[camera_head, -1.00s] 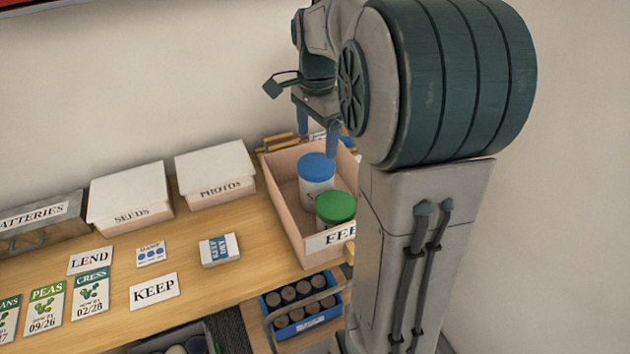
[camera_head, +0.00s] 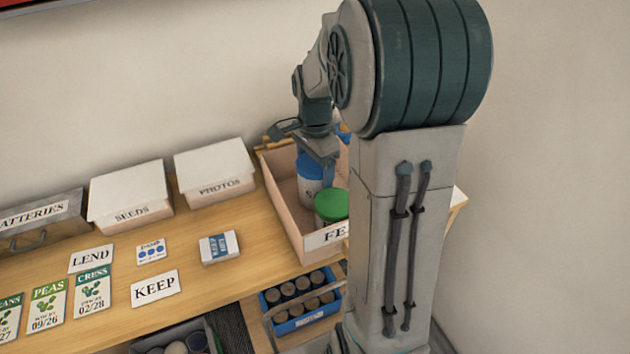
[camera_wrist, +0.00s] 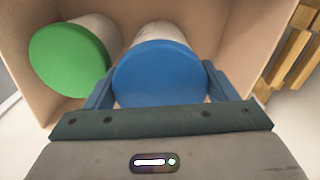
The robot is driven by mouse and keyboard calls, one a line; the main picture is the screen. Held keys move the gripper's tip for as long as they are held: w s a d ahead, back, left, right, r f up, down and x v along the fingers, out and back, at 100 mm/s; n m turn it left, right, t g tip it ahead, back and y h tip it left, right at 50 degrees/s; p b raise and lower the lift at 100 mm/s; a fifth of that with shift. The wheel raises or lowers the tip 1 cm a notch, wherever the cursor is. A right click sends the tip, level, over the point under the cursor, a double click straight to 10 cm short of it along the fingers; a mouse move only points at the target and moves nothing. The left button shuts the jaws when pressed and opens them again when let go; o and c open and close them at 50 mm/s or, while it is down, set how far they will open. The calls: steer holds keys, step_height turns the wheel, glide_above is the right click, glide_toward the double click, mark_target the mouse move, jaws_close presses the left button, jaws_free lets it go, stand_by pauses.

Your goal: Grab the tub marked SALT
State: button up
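A white tub with a blue lid (camera_head: 310,190) stands in the open box (camera_head: 284,207). Its label is mostly hidden behind my gripper, and I cannot read it fully. A tub with a green lid (camera_head: 331,206) stands beside it, nearer the box front. My gripper (camera_head: 318,170) is down at the blue-lidded tub. In the wrist view, the fingers of my gripper (camera_wrist: 159,88) are spread, one on each side of the blue lid (camera_wrist: 160,75). I cannot tell whether they touch it. The green lid (camera_wrist: 68,60) lies to the left there.
The box walls stand close around both tubs. White boxes marked SEEDS (camera_head: 128,192) and PHOTOS (camera_head: 215,168) stand to the left. Cards lie on the wooden table (camera_head: 205,282). A blue crate of dark cylinders (camera_head: 302,318) sits below the table top.

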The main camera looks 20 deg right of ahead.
steer(key=shift+w, duration=0.1)
steer(key=c, duration=1.6)
steer(key=shift+r, duration=0.1)
steer(key=shift+c, duration=0.2)
